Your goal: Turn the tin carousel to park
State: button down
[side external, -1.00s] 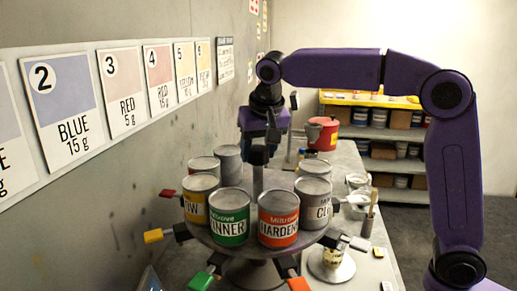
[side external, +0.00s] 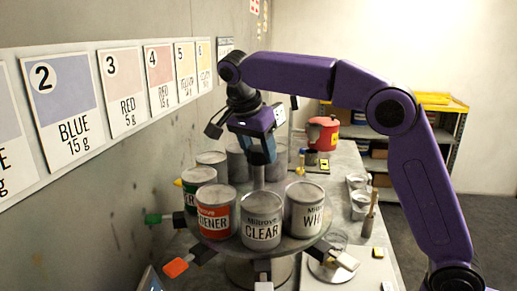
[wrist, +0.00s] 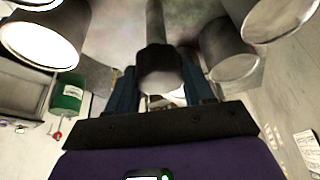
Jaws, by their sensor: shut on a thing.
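The tin carousel (side external: 238,244) is a round grey platter on a pedestal, ringed with upright tins. A green-labelled tin (side external: 190,200), the red-orange hardener tin (side external: 213,222), the clear tin (side external: 262,229) and the white tin (side external: 305,217) face the side camera. Several more tins stand behind, their labels hidden. My gripper (side external: 263,160) is above the platter's middle, tilted. In the wrist view my gripper (wrist: 165,88) has its fingers either side of the dark knob (wrist: 158,70) on the centre post and is shut on it. No park mark can be made out.
A scale (side external: 331,270) sits close at the right. A red can (side external: 322,134) stands behind. The grey wall is close on the left.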

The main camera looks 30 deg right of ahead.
jog(key=shift+w+d+m+g+h, duration=0.15)
jog(key=shift+m+g, duration=0.2)
jog(key=shift+m, duration=0.65)
jog(key=shift+s+d+m+g+h, duration=0.15)
jog(key=shift+m+g, duration=0.2)
jog(key=shift+m, duration=0.65)
jog(key=shift+w+a+r, duration=0.1)
jog(key=shift+c, duration=2.2)
grip_release()
jog(key=shift+a, duration=0.1)
